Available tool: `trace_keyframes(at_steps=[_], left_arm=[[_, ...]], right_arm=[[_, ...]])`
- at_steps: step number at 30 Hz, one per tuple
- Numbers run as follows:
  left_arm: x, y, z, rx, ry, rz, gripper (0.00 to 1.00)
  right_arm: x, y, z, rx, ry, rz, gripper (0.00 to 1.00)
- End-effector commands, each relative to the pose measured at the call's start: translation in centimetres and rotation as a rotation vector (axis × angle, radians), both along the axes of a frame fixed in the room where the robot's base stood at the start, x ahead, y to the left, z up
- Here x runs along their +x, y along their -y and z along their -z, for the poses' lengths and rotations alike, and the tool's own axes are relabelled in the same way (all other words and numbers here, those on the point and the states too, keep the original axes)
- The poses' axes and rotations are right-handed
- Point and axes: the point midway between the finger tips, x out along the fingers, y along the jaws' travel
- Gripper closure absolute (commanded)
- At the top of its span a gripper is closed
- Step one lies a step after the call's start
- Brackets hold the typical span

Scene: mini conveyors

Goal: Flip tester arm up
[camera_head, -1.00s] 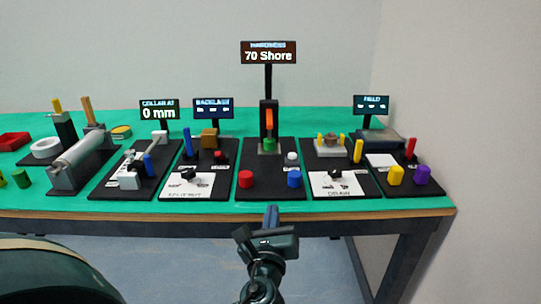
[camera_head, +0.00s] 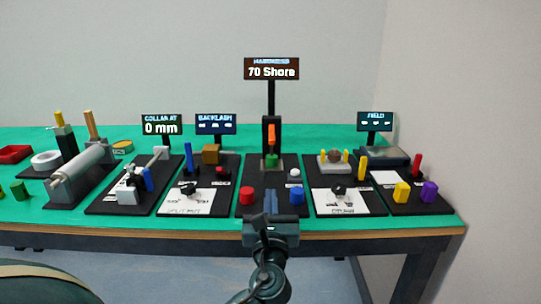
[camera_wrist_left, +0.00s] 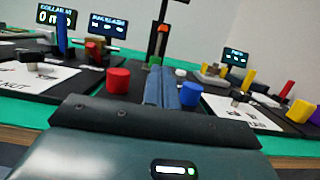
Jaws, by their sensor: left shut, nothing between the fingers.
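The hardness tester (camera_head: 271,137) stands at the back of the middle black board. It is a dark upright with an orange arm (camera_head: 271,134) that appears vertical, above a green cylinder (camera_head: 271,162). Its sign (camera_head: 271,70) reads "70 Shore". In the left wrist view, the orange arm (camera_wrist_left: 163,29) shows partly, with the sign out of frame. My left gripper (camera_head: 271,196) is shut and empty, over the front of this board, between the red knob (camera_head: 247,196) and the blue knob (camera_head: 296,196). Its fingers (camera_wrist_left: 161,80) point toward the tester but stay apart from it.
A white knob (camera_head: 295,174) sits on the same board. Neighbouring boards hold a blue post (camera_head: 188,156), a yellow post (camera_head: 362,168) and small black knobs (camera_head: 338,190). A grey roller (camera_head: 80,164) stands farther left. The green table (camera_head: 120,228) ends at a wooden front edge.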

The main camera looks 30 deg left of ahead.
Motion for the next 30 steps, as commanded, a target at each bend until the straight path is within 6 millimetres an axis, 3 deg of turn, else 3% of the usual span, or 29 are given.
trace_keyframes(at_steps=[18, 24, 30], left_arm=[[10.9, -6.8, -3.2, -0.001, 0.002, -0.003, 1.00], [12.6, -7.8, -3.7, -0.002, 0.001, 0.000, 1.00], [13.0, -8.0, -3.8, -0.002, 0.000, 0.000, 1.00]], right_arm=[[0.0, -0.3, 1.1, -0.019, -0.008, -0.012, 1.00], [0.4, -0.4, 1.2, -0.027, -0.002, -0.018, 1.00], [0.4, -0.4, 1.2, -0.029, -0.001, -0.021, 1.00]])
